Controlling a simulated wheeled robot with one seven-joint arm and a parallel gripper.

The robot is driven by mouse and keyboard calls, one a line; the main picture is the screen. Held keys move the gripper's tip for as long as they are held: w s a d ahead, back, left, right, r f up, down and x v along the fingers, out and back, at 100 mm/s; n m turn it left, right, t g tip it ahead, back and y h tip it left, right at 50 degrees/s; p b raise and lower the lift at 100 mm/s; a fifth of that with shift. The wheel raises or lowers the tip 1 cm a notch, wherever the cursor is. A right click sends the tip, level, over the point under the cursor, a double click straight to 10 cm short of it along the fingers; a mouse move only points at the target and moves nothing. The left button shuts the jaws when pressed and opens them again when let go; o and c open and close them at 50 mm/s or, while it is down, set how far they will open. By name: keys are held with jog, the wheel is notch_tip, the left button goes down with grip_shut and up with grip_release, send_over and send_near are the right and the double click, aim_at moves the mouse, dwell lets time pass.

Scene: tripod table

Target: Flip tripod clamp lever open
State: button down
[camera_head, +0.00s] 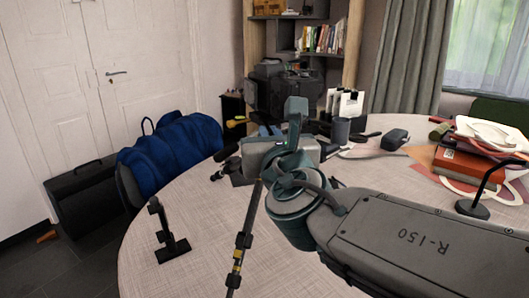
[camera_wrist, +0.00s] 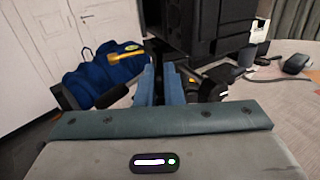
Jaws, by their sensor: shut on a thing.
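The tripod shows in the head view as a slim dark pole with yellow bands (camera_head: 238,255), leaning up towards my gripper. Dark parts of its head (camera_head: 228,158) show just left of my gripper's grey body (camera_head: 275,155), which hides my fingers there. In the wrist view my two blue-grey fingers (camera_wrist: 160,80) are close together, shut on a thin dark piece between them, seemingly the clamp lever. Most of that piece is hidden, so its angle cannot be told. More dark tripod parts (camera_wrist: 215,88) show right of the fingers.
A small black stand (camera_head: 167,232) is on the round table (camera_head: 190,205) at left. A blue bag (camera_head: 170,145) is beyond the table edge. Books (camera_head: 467,165), a lamp base (camera_head: 472,208) and a mouse-like dark object (camera_head: 395,139) lie right.

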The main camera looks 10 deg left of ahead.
jog(key=n+y+b, duration=0.1)
jog(key=b, duration=0.1)
jog(key=g+y+b, duration=0.1)
jog(key=b, duration=0.1)
jog(key=d+n+y+b, duration=0.1)
jog(key=b, duration=0.1)
jog(key=shift+w+f+n+g+y, duration=0.25)
jog(key=shift+n+g+y, duration=0.05)
jog(key=shift+g, duration=0.1)
jog(key=shift+w+r+y+b, duration=0.15)
jog(key=shift+y+b, duration=0.15)
jog(key=shift+b, duration=0.3)
jog(key=shift+r+n+g, duration=0.1)
jog(key=shift+n+g, duration=0.2)
jog(key=c, duration=1.6)
grip_release()
jog(key=shift+o, duration=0.2)
jog(key=shift+r+p, duration=0.2)
jog(key=shift+p, duration=0.75)
